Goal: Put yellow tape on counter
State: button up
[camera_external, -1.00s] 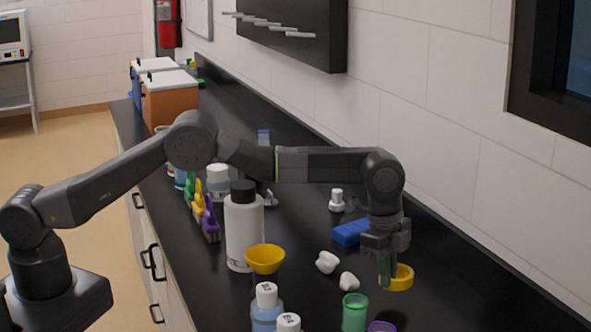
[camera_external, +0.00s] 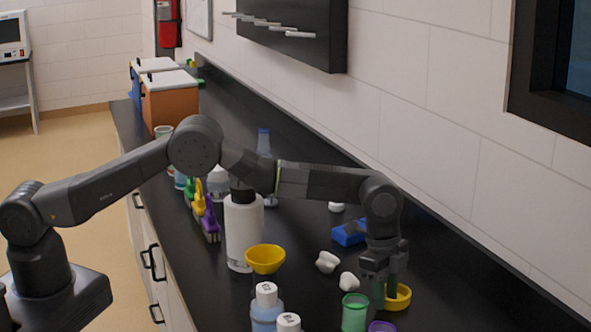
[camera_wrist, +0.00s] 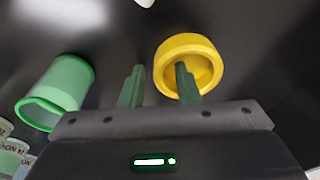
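The yellow tape (camera_external: 402,301) is a ring that appears to lie flat on the black counter (camera_external: 470,285), at the front right. It also shows in the wrist view (camera_wrist: 168,63). My gripper (camera_external: 385,290) points down at it. In the wrist view my gripper (camera_wrist: 160,82) is open, with one green finger inside the ring's hole and the other outside it to the left. A gap shows between the outer finger and the tape's wall, so the fingers do not grip it.
A green cup (camera_external: 354,312) stands close left of my gripper, with a purple-rimmed container (camera_external: 382,327) in front. White pieces (camera_external: 327,262) and a blue block (camera_external: 349,233) lie behind. A white bottle (camera_external: 244,230) and yellow bowl (camera_external: 265,259) are farther left. Counter to the right is clear.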

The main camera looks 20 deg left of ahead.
notch_tip(320, 180, up, 12)
jog(key=a+b, duration=0.1)
jog(key=shift+w+a, duration=0.3)
